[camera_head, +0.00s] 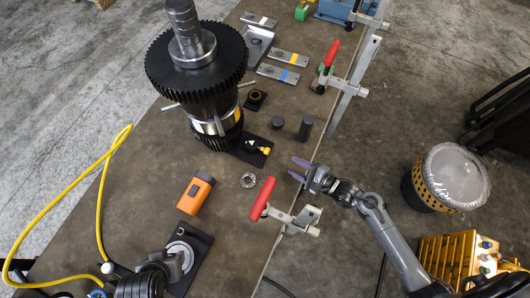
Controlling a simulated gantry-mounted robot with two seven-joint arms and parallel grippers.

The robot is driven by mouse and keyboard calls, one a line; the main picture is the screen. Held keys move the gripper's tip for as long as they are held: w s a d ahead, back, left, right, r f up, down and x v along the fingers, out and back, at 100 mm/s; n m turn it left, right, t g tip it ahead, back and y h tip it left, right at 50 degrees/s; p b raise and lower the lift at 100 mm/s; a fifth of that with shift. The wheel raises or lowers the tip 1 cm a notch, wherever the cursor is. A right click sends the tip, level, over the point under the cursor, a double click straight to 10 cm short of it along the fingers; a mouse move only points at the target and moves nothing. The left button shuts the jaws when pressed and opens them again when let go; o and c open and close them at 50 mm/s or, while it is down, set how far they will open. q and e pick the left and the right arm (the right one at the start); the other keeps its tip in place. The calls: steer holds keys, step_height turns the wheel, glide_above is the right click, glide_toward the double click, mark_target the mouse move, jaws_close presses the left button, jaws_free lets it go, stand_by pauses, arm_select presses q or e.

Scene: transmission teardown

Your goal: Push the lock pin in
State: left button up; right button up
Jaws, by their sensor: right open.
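A gear assembly (196,72) stands upright on the table, with a large dark gear and a metal shaft on top. A black plate (246,157) sits at its foot, with a small yellow-tipped part (264,150) on it. I cannot tell whether this part is the lock pin or how far in it sits. My right gripper (297,168) has purple-grey fingertips, is open and empty, and is at the table's right edge, apart from the yellow-tipped part. My left arm shows at the bottom left; its fingers cannot be made out.
A red-handled clamp (263,198) is near the right gripper; another (331,57) stands farther back. An orange box (195,193), a metal ring (248,180) and two dark cylinders (305,128) lie around. A yellow cable (103,190) runs at left. A drum (446,178) stands off the table.

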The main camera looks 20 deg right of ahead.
mark_target(265, 150)
steer(key=shift+w+a+f, duration=0.15)
steer(key=shift+w+a, duration=0.2)
steer(key=shift+w, duration=0.15)
steer(key=x, duration=0.9)
steer(key=shift+w+a, duration=0.2)
steer(key=shift+w, duration=0.05)
jaws_close()
